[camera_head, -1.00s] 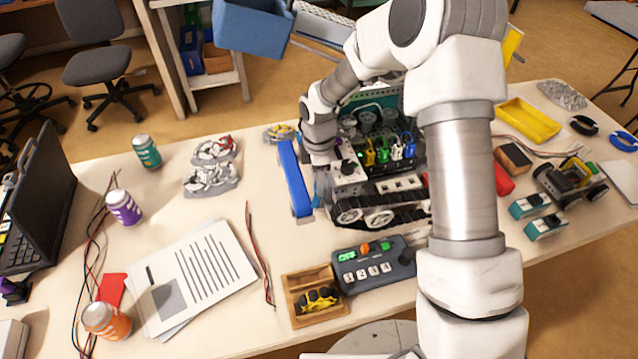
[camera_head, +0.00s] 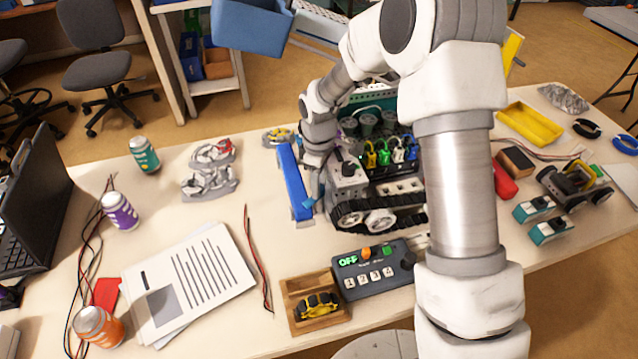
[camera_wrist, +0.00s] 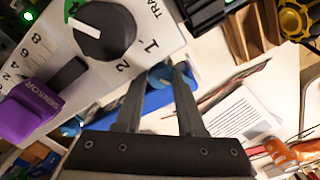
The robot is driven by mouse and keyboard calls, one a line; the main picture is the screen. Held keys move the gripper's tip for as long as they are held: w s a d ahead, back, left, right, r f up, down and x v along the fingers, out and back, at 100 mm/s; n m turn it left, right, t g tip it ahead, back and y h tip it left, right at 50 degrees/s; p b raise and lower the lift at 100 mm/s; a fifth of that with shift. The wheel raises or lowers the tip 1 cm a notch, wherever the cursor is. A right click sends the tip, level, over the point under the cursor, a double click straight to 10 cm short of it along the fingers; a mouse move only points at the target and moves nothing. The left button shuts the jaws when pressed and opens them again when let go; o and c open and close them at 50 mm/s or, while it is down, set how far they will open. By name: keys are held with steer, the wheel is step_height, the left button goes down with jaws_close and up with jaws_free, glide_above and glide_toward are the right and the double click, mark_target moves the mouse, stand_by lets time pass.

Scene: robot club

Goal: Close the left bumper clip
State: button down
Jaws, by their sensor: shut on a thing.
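The long blue bumper (camera_head: 293,182) lies along the left side of the tracked robot (camera_head: 380,215) on the table. My gripper (camera_head: 314,200) reaches down between the bumper's near end and the robot's left track. In the wrist view my gripper (camera_wrist: 160,80) has its two dark fingers shut on a small blue piece, the left bumper clip (camera_wrist: 159,74), at the bumper. The clip's latch and how far it is turned are mostly hidden by the fingers. The bumper also shows in the wrist view (camera_wrist: 150,103), behind the fingers.
A control box (camera_head: 372,272) and a wooden tray (camera_head: 318,318) stand in front of the tracked robot. Printed papers (camera_head: 190,285) and a red-black cable (camera_head: 258,260) lie to the left. A dial (camera_wrist: 103,30) and a purple sensor block (camera_wrist: 30,112) are close to my fingers.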

stand_by(0.3)
steer(key=c, duration=0.5)
jaws_free()
steer(key=n+p, duration=0.2)
steer(key=n, duration=0.3)
steer(key=shift+r, duration=0.15)
steer(key=n+p, duration=0.3)
steer(key=n, duration=0.4)
step_height(320, 180, up, 18)
steer(key=shift+s+d+r+m+t+h+b, duration=0.2)
steer(key=shift+s+d+r+m+t+b, duration=0.3)
steer(key=shift+s+d+r+m, duration=1.3)
steer(key=shift+s+d+r+m+t+h+b, duration=0.2)
steer(key=shift+s+d+r+m+t+b, duration=0.4)
steer(key=shift+s+d+m, duration=1.3)
steer(key=shift+s+d+r+m+t+h+b, duration=0.25)
steer(key=shift+s+d+r+m+b, duration=0.65)
steer(key=shift+s+r+m, duration=1.5)
